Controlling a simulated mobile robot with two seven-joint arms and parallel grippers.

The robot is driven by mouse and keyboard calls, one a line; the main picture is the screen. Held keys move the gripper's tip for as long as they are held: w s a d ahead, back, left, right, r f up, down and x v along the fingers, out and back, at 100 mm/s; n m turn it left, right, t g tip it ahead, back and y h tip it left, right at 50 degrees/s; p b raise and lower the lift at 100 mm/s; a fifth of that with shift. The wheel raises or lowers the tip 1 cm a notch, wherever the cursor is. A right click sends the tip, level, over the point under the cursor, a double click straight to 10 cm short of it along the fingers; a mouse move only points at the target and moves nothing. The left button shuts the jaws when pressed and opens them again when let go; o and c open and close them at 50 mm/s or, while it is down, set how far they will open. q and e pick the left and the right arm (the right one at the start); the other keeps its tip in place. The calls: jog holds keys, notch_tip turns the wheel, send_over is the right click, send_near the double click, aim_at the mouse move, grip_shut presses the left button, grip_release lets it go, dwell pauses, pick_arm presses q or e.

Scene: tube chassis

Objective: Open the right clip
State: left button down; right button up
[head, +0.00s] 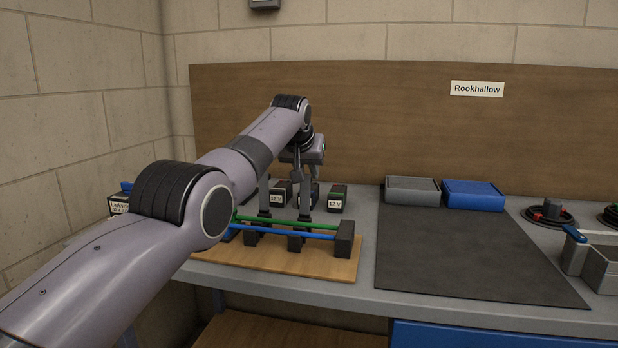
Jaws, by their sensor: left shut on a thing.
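The tube chassis stands on a wooden board (285,262) on the workbench. A green tube (320,227) and a blue tube (270,232) run across its dark blocks, with a larger end block (345,239) at the right. A dark block that may be the right clip (296,242) stands right of the middle; I cannot tell whether it is open. My left gripper (285,216) points down, its fingertips at the green tube, and appears shut on it. The contact is too small to see clearly. My arm hides the chassis's left end. My right gripper is out of view.
Several dark boxes labelled 12 V (338,199) stand behind the chassis. A dark mat (465,255) lies clear to the right. A grey box (412,190) and a blue box (473,195) stand behind it. A grey fixture with a blue handle (574,234) is at the far right.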

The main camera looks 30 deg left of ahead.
pick_arm(q)
jog(key=shift+a+r, duration=0.15)
jog(key=shift+r, duration=0.1)
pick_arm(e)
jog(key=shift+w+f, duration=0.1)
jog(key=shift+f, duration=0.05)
pick_arm(q)
jog(key=c, duration=0.9)
grip_release()
jog(key=shift+w+f, duration=0.1)
jog(key=shift+f, duration=0.1)
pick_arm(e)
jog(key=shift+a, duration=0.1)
pick_arm(q)
jog(key=shift+b, duration=0.75)
jog(key=b+v, duration=0.6)
jog(key=v, duration=0.1)
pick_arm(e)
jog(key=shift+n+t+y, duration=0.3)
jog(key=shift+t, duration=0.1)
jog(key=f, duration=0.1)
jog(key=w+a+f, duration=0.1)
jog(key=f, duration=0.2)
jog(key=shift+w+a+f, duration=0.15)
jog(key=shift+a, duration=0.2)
